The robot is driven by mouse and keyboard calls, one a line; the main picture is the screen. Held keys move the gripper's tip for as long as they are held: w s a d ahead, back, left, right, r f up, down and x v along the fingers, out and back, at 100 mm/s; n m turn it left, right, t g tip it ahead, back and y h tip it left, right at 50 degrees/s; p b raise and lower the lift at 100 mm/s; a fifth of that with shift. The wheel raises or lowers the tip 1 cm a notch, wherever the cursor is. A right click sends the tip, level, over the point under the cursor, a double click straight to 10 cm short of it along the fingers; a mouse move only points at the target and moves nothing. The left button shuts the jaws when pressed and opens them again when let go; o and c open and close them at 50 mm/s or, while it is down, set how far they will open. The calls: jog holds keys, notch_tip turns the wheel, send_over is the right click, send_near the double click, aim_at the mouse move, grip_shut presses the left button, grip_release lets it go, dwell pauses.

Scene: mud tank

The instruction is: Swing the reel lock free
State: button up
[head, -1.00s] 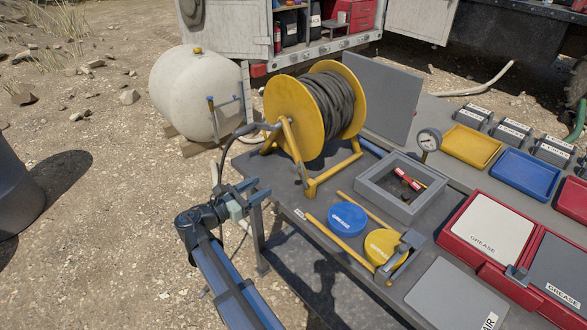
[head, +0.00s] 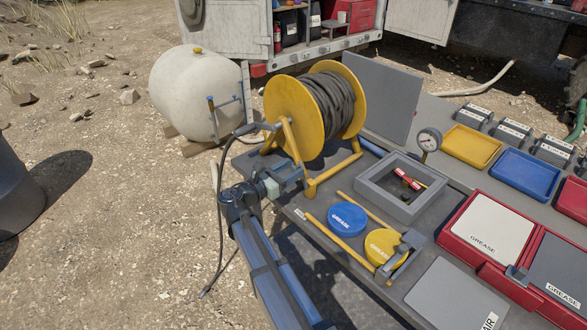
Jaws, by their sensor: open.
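The hose reel (head: 287,103) has yellow side discs and a dark wound hose. It stands on a yellow frame (head: 331,174) at the table's left corner. The reel lock seems to be the small dark lever at the front of this frame; my gripper largely covers it, so I cannot tell its angle. My gripper (head: 287,175) is at the frame's near leg, with its blue-grey fingers open around or just beside the lever. I cannot see whether they touch it.
A grey open box (head: 367,184) holds red-handled items right of the reel. Blue (head: 347,219) and yellow (head: 384,247) grease lids lie nearer, by yellow rails. A grey panel (head: 381,97) stands behind the reel.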

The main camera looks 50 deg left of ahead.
jog(key=shift+w, duration=0.85)
jog(key=shift+c, duration=0.5)
grip_shut()
